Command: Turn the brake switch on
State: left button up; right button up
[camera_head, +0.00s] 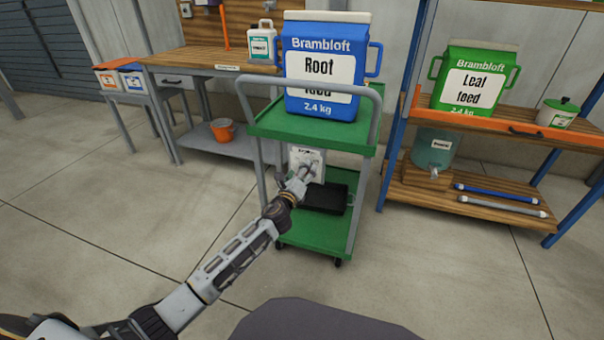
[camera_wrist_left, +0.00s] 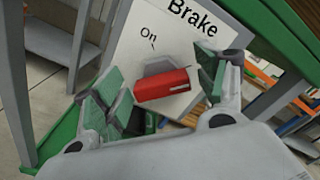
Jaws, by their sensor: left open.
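The brake switch has a red handle (camera_wrist_left: 163,85) on a grey base, on a white panel (camera_wrist_left: 145,25) marked "Brake" and "On". In the head view this panel (camera_head: 298,156) is on the green trolley (camera_head: 345,138), below its top shelf, partly hidden by my left gripper (camera_head: 306,176). In the left wrist view my left gripper (camera_wrist_left: 160,88) is open, with one green-padded finger on each side of the red handle. I cannot tell whether either finger touches the handle. My right gripper is not in view.
A blue "Root feed" container (camera_head: 325,106) stands on the trolley's top shelf. A black tray (camera_head: 325,198) lies on the lower shelf. A workbench (camera_head: 190,58) is at the left, a shelf rack (camera_head: 480,187) at the right. The floor in front is clear.

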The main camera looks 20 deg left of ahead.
pick_arm(q)
jog(key=shift+w, duration=0.25)
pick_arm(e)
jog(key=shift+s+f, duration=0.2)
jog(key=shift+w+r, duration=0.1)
pick_arm(q)
jog(key=shift+c, duration=0.6)
jog(key=c, duration=0.9)
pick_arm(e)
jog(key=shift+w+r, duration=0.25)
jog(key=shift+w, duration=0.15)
